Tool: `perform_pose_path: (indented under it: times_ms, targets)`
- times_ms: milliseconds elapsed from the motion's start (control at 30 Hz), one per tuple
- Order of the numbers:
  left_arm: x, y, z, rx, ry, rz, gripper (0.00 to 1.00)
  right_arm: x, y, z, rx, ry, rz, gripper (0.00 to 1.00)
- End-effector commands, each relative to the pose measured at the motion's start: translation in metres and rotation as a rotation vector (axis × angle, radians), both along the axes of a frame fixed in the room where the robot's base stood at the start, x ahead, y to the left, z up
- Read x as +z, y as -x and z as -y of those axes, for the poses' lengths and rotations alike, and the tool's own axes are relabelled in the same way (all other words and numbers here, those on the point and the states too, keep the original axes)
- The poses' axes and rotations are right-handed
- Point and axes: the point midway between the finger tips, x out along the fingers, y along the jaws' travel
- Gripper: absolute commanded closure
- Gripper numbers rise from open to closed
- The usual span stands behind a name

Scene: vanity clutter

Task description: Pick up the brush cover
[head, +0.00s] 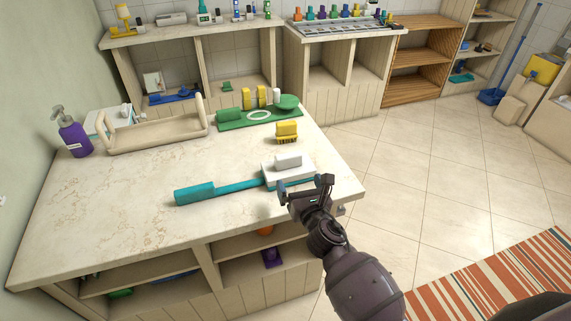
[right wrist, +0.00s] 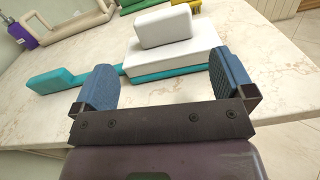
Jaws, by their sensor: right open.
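The white brush cover (head: 299,174) sits on the head of a teal brush (head: 236,187) near the right end of the marble counter. It has a raised white block as a grip on top. In the right wrist view the cover (right wrist: 190,54) is just beyond the fingers, with the teal brush (right wrist: 58,80) under it and its handle reaching left. My right gripper (head: 304,192) is open and empty at the counter's front right edge, close to the cover. My left gripper is out of view.
A yellow brush (head: 287,131) stands behind the cover. A green tray (head: 232,126) with several items, a beige caddy (head: 155,137) and a purple pump bottle (head: 74,137) are farther back. The counter's front left is clear. Open shelves lie below.

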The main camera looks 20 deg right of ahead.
Motion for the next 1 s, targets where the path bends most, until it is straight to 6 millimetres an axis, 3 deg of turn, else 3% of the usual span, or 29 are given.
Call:
perform_pose_path:
  times_ms: [233,500,767,1000]
  targets:
    - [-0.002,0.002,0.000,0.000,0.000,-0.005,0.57,0.000,-0.007,-0.001,0.003,0.101,0.003,0.00]
    - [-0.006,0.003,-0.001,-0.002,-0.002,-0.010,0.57,0.000,-0.043,-0.001,0.003,0.099,0.002,0.00]
    - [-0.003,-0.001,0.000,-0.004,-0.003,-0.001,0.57,0.001,-0.058,0.000,0.002,0.096,0.001,0.00]
    - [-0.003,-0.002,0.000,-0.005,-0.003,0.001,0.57,0.006,-0.088,0.002,0.002,0.097,0.002,0.00]
